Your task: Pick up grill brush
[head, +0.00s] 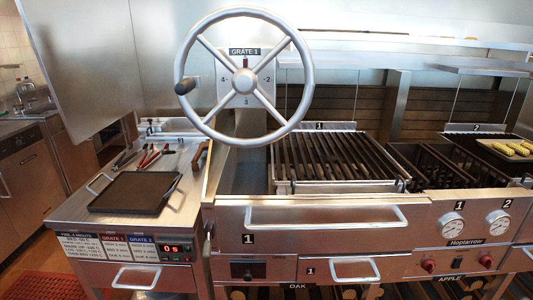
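A brown object (200,154) stands at the right edge of the steel side counter, close to the grill's left wall. It looks like the wooden-handled grill brush, but it is small and I cannot make out bristles. Red-handled tongs (150,156) and a dark-handled tool (124,158) lie to its left on the counter. Neither of my grippers shows in the head view.
A black griddle pan (135,192) lies on the side counter (75,210). A large handwheel (245,82) stands above the grill. Grate 1 (340,160) is bare. Corn (510,148) lies on a dark tray at the far right.

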